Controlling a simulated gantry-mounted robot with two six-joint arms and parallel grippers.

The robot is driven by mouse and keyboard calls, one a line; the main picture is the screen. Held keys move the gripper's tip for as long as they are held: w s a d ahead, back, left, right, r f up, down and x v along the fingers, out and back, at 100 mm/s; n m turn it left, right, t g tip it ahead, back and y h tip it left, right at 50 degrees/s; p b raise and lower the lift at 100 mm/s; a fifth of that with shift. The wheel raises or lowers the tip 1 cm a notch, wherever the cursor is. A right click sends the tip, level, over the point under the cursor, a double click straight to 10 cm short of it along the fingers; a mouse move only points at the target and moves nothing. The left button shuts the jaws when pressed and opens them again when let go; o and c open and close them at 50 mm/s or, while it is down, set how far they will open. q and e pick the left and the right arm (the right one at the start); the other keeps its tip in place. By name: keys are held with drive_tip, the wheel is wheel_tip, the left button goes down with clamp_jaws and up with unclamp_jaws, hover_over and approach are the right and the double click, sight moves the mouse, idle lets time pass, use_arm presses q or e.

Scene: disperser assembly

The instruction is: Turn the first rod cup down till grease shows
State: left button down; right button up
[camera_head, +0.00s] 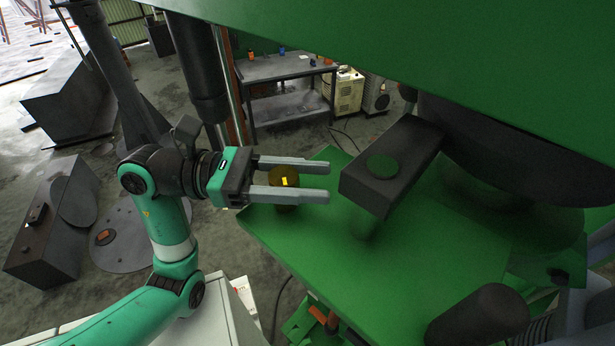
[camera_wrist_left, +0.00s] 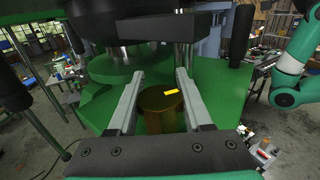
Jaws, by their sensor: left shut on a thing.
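The rod cup (camera_head: 283,190) is a brass-brown round cup with a bright yellow mark on top. I cannot make out any grease. My right gripper is not in view.
A dark block with a green round top (camera_head: 382,167) stands just beyond the fingertips. A large green beam (camera_head: 420,50) hangs overhead. A dark cylinder (camera_head: 480,318) is at the lower right. A grey workbench (camera_head: 290,68) stands at the back.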

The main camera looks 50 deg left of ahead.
use_arm(q)
drive_tip(key=m+g+h, duration=0.1)
drive_tip(key=m+g+h+b, duration=0.1)
drive_tip(key=m+g+b, duration=0.1)
drive_tip(key=g, duration=0.1)
drive_tip(key=shift+s+d+f+h, duration=0.2)
drive_tip(key=shift+s+h, duration=0.1)
drive_tip(key=shift+h, duration=0.1)
drive_tip(key=m+g+b, duration=0.1)
drive_tip(key=g, duration=0.1)
drive_tip(key=m+g+h+b, duration=0.1)
drive_tip(key=g, duration=0.1)
drive_tip(key=shift+s+d+m+h+b, duration=0.15)
drive_tip(key=shift+s+m+h+b, duration=0.15)
drive_tip(key=shift+s+m, duration=0.1)
drive_tip(key=m+g, duration=0.1)
drive_tip(key=g, duration=0.1)
drive_tip(key=m+g+b, duration=0.1)
drive_tip(key=shift+s+r+m+g+h, duration=0.15)
drive_tip(key=shift+s+m+g+h, duration=0.15)
drive_tip(key=shift+s+m+g+b, duration=0.15)
drive_tip(key=shift+m+g, duration=0.35)
drive_tip(key=shift+g, duration=0.4)
drive_tip(key=shift+s+m+g+b, duration=0.15)
drive_tip(key=shift+m+g, duration=0.35)
drive_tip(key=shift+g, duration=0.7)
drive_tip(key=shift+c, duration=1.6)
unclamp_jaws()
